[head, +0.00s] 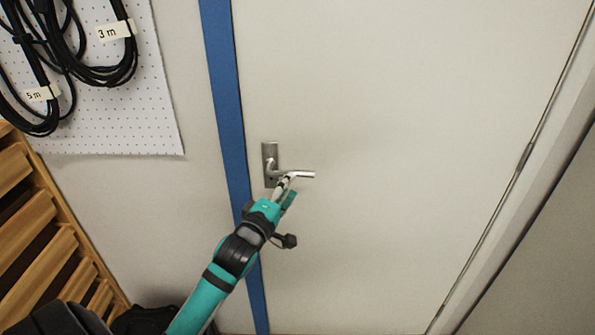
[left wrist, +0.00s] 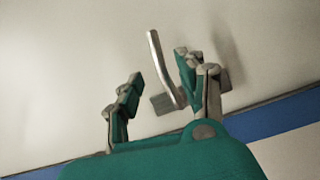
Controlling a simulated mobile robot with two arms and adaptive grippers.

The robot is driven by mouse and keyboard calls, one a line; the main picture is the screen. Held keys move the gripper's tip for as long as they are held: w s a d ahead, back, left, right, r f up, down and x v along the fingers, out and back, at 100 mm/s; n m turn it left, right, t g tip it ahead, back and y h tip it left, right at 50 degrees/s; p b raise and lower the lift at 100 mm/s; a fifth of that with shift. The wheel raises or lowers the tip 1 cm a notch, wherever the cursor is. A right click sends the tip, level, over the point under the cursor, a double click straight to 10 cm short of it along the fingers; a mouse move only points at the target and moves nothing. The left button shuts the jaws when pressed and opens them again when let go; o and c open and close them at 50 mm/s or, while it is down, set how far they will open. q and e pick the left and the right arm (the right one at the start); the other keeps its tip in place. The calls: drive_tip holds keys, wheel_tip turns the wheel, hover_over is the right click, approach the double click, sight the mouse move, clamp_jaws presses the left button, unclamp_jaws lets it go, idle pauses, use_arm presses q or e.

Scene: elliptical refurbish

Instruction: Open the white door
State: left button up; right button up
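The white door (head: 400,120) fills most of the head view and looks shut against the blue frame strip (head: 225,100). Its silver lever handle (head: 303,174) sits on a metal plate (head: 269,155) near the door's left edge, with the lever pointing right and about level. My left gripper (head: 287,184) is at the lever, just below it in the picture. In the left wrist view its fingers (left wrist: 158,72) are spread, and the lever (left wrist: 157,60) shows between them, closer to the right-hand finger. I cannot tell whether it touches. My right gripper is not in view.
A white pegboard (head: 120,110) with coiled black cables (head: 75,65) hangs on the wall at upper left. Wooden slats (head: 30,220) stand at lower left. A hinge (head: 525,155) shows on the door's right edge. The door surface is otherwise clear.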

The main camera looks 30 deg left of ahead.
sight(298, 174)
use_arm(q)
drive_tip(key=w, duration=0.4)
drive_tip(key=w+a, duration=0.1)
drive_tip(key=w, duration=0.1)
drive_tip(key=shift+w+p, duration=0.1)
drive_tip(key=shift+p, duration=0.25)
drive_tip(key=shift+c, duration=0.2)
clamp_jaws()
